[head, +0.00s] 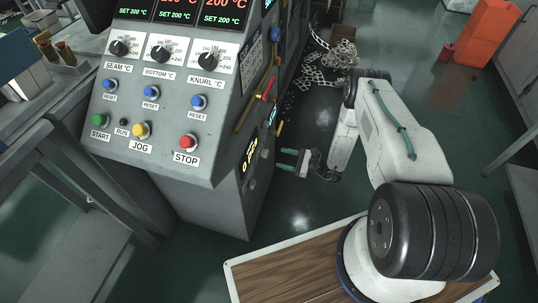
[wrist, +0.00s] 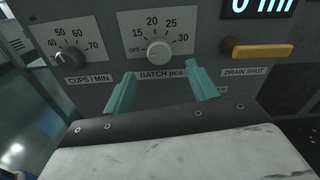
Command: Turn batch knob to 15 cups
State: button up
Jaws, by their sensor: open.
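The batch knob (wrist: 158,52) is a small pale round knob on the grey panel, above the label "BATCH pcs". Its dial (wrist: 160,22) reads OFF, 15, 20, 25 and 30 from left to right. I cannot clearly tell which mark the knob points to. My gripper (wrist: 163,84) is open, with its two teal fingers apart below and to either side of the knob, and nothing between them. In the head view my gripper (head: 287,160) faces the right side of the grey machine (head: 215,205). The batch knob cannot be made out there.
A cups/min knob (wrist: 66,57) is left of the batch knob. A yellow drain-shut handle (wrist: 262,51) is on the right, below a lit display (wrist: 262,5). The machine's front has several knobs and buttons, with a red stop button (head: 188,141). Open floor (head: 300,195) lies beside the machine.

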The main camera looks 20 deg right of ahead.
aim_at(265, 153)
jog(key=x, duration=0.7)
jog(key=shift+w+a, duration=0.1)
jog(key=shift+c, duration=0.4)
jog(key=c, duration=0.9)
